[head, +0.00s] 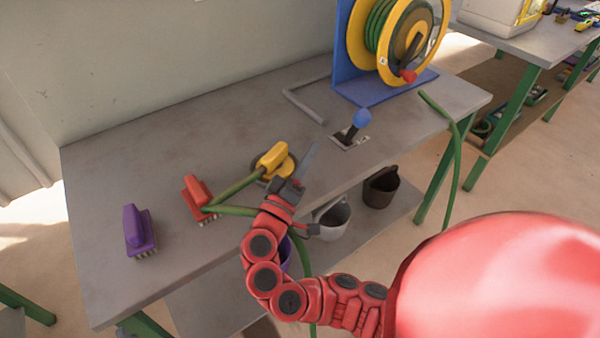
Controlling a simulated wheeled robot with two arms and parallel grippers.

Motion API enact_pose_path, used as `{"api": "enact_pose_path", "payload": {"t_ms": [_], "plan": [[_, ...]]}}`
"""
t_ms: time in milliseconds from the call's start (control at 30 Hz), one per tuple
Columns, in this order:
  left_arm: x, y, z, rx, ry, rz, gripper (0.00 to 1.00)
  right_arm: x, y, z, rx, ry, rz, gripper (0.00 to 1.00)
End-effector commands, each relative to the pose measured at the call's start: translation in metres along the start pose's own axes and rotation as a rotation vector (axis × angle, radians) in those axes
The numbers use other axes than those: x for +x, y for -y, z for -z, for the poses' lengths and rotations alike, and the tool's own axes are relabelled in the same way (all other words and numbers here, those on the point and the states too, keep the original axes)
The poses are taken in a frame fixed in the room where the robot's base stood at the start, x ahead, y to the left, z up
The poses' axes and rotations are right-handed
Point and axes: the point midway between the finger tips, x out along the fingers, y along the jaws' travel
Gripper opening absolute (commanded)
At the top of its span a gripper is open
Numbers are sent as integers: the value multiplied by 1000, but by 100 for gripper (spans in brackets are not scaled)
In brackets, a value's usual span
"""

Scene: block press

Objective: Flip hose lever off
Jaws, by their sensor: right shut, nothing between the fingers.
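The hose lever (353,128) has a dark stick with a blue ball knob (361,118). It rises from a small slotted plate (349,141) set in the grey bench, and the stick leans up and to the right in the head view. My right gripper (306,162), on the red arm, is shut and empty over the bench's front part. It is to the left of and nearer than the lever, apart from it. My left gripper is not in view.
A yellow hose reel (358,45) with green hose stands on a blue base behind the lever. Red (196,192) and purple (135,228) brushes are on the left. A green hose (235,210) passes near my gripper. Buckets (381,190) are below. The bench's back left is clear.

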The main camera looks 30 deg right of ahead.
Motion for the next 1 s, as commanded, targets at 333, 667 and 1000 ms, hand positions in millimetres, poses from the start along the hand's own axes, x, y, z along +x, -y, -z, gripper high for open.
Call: {"api": "enact_pose_path", "payload": {"t_ms": [333,667,1000], "plan": [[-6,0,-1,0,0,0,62,-42,0,0,1,0,2,0],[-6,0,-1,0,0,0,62,-44,-1,0,0,1,0,0],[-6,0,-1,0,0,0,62,-44,-1,0,0,1,0,0]]}}
